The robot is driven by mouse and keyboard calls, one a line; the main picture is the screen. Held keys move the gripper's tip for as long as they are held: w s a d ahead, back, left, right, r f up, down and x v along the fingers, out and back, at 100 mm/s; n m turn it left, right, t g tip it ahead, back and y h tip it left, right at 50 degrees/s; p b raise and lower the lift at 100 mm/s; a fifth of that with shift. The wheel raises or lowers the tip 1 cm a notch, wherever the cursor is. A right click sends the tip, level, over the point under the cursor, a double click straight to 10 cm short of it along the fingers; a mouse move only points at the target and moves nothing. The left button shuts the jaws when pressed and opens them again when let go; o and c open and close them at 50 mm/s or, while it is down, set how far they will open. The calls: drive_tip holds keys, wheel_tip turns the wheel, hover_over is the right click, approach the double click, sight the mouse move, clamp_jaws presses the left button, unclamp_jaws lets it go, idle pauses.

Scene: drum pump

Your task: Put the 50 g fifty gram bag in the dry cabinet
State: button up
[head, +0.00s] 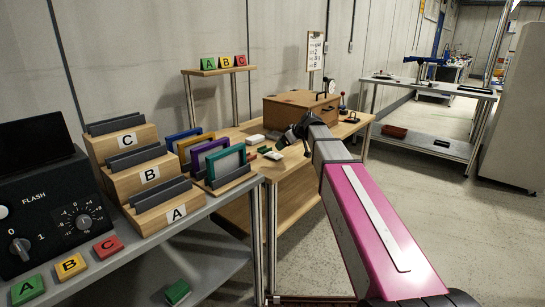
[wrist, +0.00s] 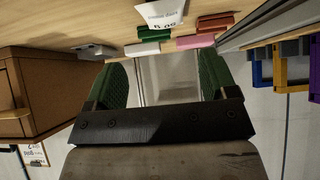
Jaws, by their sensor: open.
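My gripper (head: 290,135) is over the wooden bench beside a brown wooden box-like cabinet (head: 292,108). In the wrist view, my gripper (wrist: 163,72) is open, with green pads on both fingers. I cannot pick out the fifty gram bag with certainty.
Small green (wrist: 154,33), red (wrist: 215,23) and pink (wrist: 195,41) blocks lie near a white label card (wrist: 163,12). A white item (head: 257,138) lies on the bench. Coloured framed panels (head: 224,164) stand left of the bench. Floor at right is free.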

sight(273, 153)
drive_tip(key=x, duration=0.2)
drive_tip(key=shift+w+a+f, duration=0.2)
drive_tip(key=shift+f, duration=0.1)
drive_tip(key=shift+s+a+x, duration=0.1)
drive_tip(key=shift+s+x, duration=0.05)
drive_tip(key=shift+x, duration=1.3)
drive_tip(key=shift+s+a+x, duration=0.1)
drive_tip(key=shift+s+x, duration=0.05)
drive_tip(key=shift+x, duration=1.3)
drive_tip(key=c, duration=1.1)
drive_tip(key=shift+o, duration=0.2)
